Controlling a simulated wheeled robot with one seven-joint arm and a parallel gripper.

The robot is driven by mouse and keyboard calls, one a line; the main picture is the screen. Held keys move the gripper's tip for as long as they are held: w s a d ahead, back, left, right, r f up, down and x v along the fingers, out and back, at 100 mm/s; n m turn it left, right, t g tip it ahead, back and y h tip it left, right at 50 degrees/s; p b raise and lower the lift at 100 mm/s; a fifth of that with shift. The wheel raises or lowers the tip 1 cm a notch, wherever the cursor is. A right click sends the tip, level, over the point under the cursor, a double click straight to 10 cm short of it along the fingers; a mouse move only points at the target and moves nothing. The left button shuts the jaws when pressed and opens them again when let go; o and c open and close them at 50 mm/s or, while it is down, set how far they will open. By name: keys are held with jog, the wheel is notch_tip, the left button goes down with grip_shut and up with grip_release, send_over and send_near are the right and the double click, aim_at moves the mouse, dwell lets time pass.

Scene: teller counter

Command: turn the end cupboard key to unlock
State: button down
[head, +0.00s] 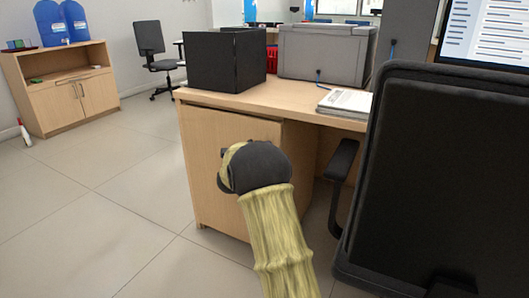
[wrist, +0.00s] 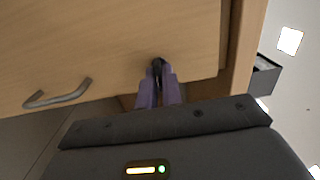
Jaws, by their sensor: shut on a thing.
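The end cupboard is the light wood unit under the desk, and its door (head: 203,150) faces me in the head view. The door (wrist: 110,40) also fills much of the wrist view, with a grey bar handle (wrist: 57,95) at left. My gripper (wrist: 160,76) is at the door's face near its right edge in the wrist view. Its two purple fingers are shut on a small dark key (wrist: 157,63). The fingers hide most of the key and the lock, so I cannot tell how far it is turned. In the head view my arm hides the fingers and key.
A black box (head: 226,60), a grey printer (head: 325,52) and papers (head: 346,103) stand on the desk (head: 280,97). A large black chair back (head: 450,180) stands close at right. Open floor (head: 110,220) lies to the left, with a low cabinet (head: 70,85) beyond.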

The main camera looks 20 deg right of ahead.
dwell(0.3)
jog(key=c, duration=1.6)
grip_release()
jog(key=shift+o, duration=0.2)
jog(key=p+v, duration=0.6)
jog(key=v, duration=1.1)
jog(key=shift+s+a, duration=0.1)
jog(key=shift+a, duration=0.05)
